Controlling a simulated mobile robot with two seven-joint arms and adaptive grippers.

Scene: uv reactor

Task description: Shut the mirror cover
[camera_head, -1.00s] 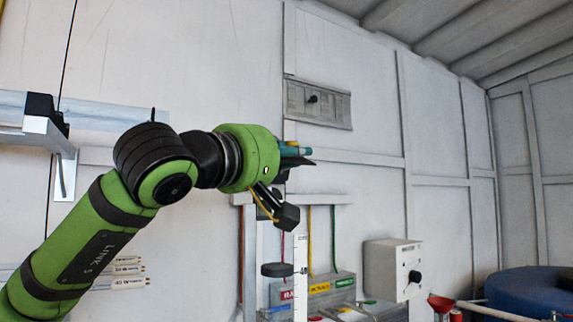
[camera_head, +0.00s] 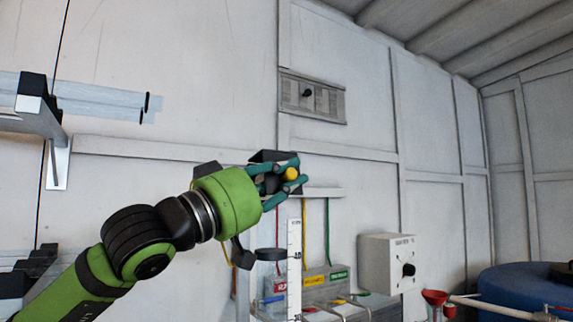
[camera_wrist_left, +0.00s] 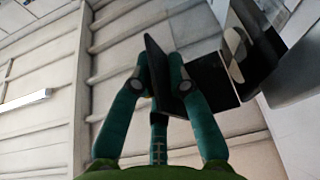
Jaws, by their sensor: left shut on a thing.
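My left gripper (camera_head: 297,172) is in the middle of the head view, its teal fingers around a thing with a round yellow part (camera_head: 291,174). A black panel (camera_head: 268,156), which looks like part of the mirror cover, shows just behind the fingers. In the left wrist view my left gripper (camera_wrist_left: 160,68) is shut on a thin black plate, the mirror cover (camera_wrist_left: 164,78), which stands tilted between the fingertips. A dark box with a pale, shiny face (camera_wrist_left: 236,42) is beside it on the right. The cover's hinge is hidden. My right gripper is out of view.
Below the gripper are a white measuring scale (camera_head: 294,265) and labelled grey boxes (camera_head: 318,288). A white box with a black knob (camera_head: 387,262) is on the right. A switch panel (camera_head: 312,97) is on the wall above. A metal bracket (camera_head: 45,120) is at left.

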